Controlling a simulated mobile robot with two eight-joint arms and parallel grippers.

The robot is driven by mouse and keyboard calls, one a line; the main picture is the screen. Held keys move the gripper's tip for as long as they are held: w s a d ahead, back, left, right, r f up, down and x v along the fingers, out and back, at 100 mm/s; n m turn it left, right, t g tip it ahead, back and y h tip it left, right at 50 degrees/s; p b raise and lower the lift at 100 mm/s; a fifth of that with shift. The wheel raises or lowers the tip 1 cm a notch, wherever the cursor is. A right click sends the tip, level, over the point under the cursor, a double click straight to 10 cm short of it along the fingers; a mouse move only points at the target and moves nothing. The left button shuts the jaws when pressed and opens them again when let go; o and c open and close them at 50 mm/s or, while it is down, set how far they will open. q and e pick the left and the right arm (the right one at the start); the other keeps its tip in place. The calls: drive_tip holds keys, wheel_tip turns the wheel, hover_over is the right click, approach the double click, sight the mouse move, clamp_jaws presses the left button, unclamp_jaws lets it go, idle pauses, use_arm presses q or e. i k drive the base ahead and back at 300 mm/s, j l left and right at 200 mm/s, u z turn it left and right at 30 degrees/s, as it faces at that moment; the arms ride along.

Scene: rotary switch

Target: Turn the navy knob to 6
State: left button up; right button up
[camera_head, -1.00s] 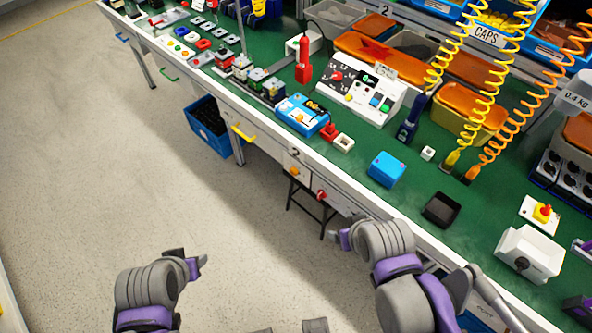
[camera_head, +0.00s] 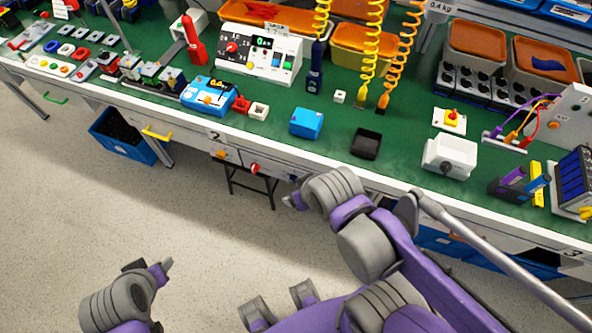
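A white box (camera_head: 462,153) stands near the bench's front edge on the right. A small dark knob (camera_head: 445,167) is on its front face; it may be the navy knob, but its colour and any numbers are too small to tell. My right gripper (camera_head: 290,201) is in front of the bench edge, left of the white box and well apart from it. My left gripper (camera_head: 164,268) is low over the floor at the lower left, far from the bench. Neither gripper visibly touches anything. The finger openings are too small and angled to read.
A control panel (camera_head: 285,62) with a red dial stands at the back. Coiled cords hang over the bench. Open floor (camera_head: 60,230) lies left.

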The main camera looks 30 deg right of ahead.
sight(291, 179)
drive_tip(key=k+l+z, duration=0.1)
drive_tip(key=l+z, duration=0.35)
drive_tip(key=z, duration=0.25)
